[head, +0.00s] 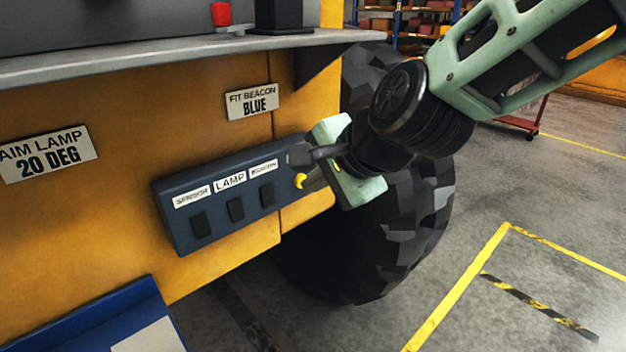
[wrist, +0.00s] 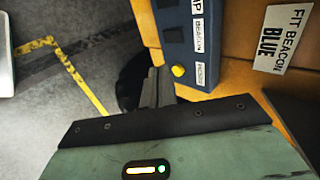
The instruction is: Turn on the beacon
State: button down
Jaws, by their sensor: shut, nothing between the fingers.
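A dark blue control panel (head: 180,232) is mounted on the yellow machine side. It carries labels SENSOR, LAMP and BEACON above three dark switches. The beacon switch (head: 267,195) is the rightmost of the three; it also shows in the wrist view (wrist: 173,35) beside its BEACON label. A yellow knob (wrist: 178,70) sits at the panel's end next to a label too small to read; my gripper partly hides this end in the head view. My gripper (head: 296,156) is shut and empty, in front of the panel's right end. Its fingers (wrist: 154,85) also show in the wrist view, left of the knob.
Plates reading FIT BEACON BLUE (head: 252,102) and AIM LAMP 20 DEG (head: 47,153) are on the machine. A grey ledge (head: 180,55) juts out above, with a red object (head: 221,14) on it. A large black tyre (head: 400,230) stands behind my gripper. A blue tray (head: 110,310) is below left.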

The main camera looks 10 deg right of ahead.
aim_at(268, 196)
jog(key=shift+s+d+f, duration=0.1)
jog(key=shift+f, duration=0.75)
jog(key=p+x, duration=0.1)
jog(key=x, duration=0.3)
jog(key=w+r+x, duration=0.1)
jog(key=x, duration=0.3)
jog(key=a+p+x, duration=0.1)
jog(key=x, duration=0.4)
jog(key=shift+w+r+p, duration=0.2)
jog(key=shift+r+p, duration=0.1)
jog(key=shift+p, duration=0.05)
